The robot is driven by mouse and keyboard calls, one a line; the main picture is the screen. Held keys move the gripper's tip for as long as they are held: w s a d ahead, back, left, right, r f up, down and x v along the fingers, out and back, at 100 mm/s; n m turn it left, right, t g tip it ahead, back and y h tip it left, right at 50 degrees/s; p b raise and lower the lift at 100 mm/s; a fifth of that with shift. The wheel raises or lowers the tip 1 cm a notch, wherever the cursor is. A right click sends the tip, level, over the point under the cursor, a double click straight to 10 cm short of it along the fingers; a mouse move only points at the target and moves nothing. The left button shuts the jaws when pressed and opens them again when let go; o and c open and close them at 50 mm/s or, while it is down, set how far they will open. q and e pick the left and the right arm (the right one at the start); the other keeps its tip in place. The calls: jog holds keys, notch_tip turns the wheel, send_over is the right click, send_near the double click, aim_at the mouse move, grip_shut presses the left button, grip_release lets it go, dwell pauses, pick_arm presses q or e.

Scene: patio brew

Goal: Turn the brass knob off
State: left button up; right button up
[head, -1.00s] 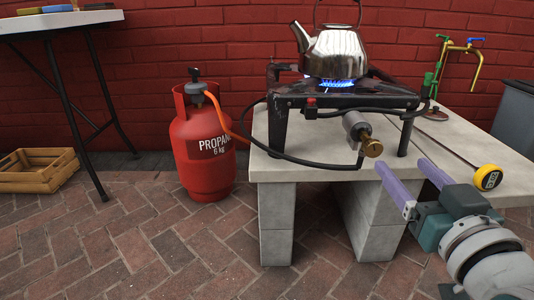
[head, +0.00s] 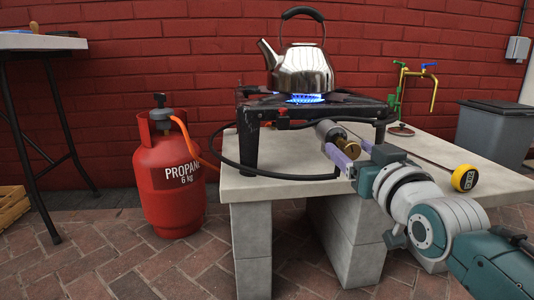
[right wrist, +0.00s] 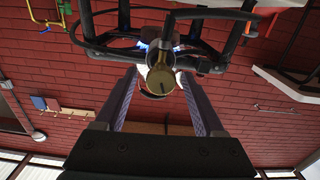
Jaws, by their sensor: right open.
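The brass knob (head: 350,148) sits on the valve at the front of the black burner stand (head: 250,145). A blue flame (head: 300,98) burns under the steel kettle (head: 305,70). My right gripper (head: 346,147) is open, its purple fingers at the knob and partly covering it. In the right wrist view, the knob (right wrist: 160,80) shows between the fingertips, with space visible on both sides; contact is not evident. The knob's slot or mark is too small to read in the head view. My left gripper is not in view.
The burner stands on a concrete slab (head: 250,188). A black hose (head: 270,174) runs close below the valve. A red propane cylinder (head: 170,195) stands at left. A yellow tape measure (head: 465,178) lies on the slab at right, and a grey bin (head: 495,130) stands behind.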

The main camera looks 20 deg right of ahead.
grip_shut()
dwell(0.6)
